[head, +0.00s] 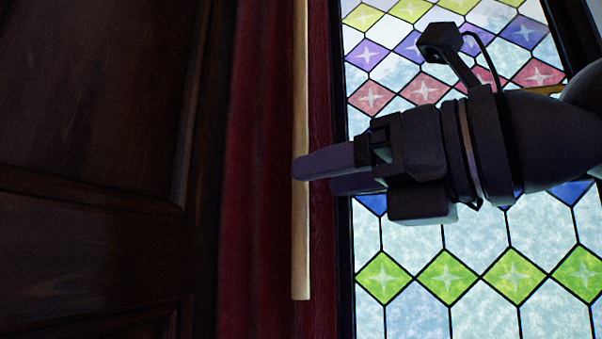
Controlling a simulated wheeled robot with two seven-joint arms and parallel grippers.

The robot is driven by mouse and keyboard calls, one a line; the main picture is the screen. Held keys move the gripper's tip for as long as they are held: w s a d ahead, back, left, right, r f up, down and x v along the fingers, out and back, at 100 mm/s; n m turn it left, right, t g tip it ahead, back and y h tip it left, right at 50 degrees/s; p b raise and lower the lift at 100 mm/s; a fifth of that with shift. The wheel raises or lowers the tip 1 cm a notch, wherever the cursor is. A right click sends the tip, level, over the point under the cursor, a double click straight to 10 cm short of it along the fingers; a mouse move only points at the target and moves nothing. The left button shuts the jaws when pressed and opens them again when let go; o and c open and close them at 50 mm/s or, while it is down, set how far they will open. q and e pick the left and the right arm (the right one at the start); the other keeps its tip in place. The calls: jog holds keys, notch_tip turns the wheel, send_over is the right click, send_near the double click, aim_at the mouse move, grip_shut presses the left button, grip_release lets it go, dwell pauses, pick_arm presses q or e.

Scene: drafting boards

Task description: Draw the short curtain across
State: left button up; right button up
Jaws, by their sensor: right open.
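The dark red curtain (262,120) hangs bunched in narrow folds at the left side of the window. A pale wooden rod (300,80) hangs upright in front of it, its lower end free. My right gripper (318,172) comes in from the right and is open. Its nearer finger crosses in front of the rod and hides a short piece of it. The other finger shows lower and further right, its tip short of the rod in the picture. I cannot tell whether the rod touches either finger. My left gripper is out of view.
A stained-glass window (470,245) with coloured diamonds and black leading fills the right, behind my right arm. Dark wood panelling (90,100) stands at the left, beside the curtain. The space below the gripper looks clear.

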jog(key=d+r+m+t+h, duration=0.2)
jog(key=d+r+t+h, duration=0.1)
jog(key=p+x, duration=0.4)
jog(key=x, duration=0.5)
jog(key=shift+a+p, duration=0.3)
jog(key=shift+p, duration=0.05)
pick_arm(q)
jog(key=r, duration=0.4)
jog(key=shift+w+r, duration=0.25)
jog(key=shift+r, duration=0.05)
pick_arm(e)
jog(key=shift+f, duration=0.1)
grip_shut()
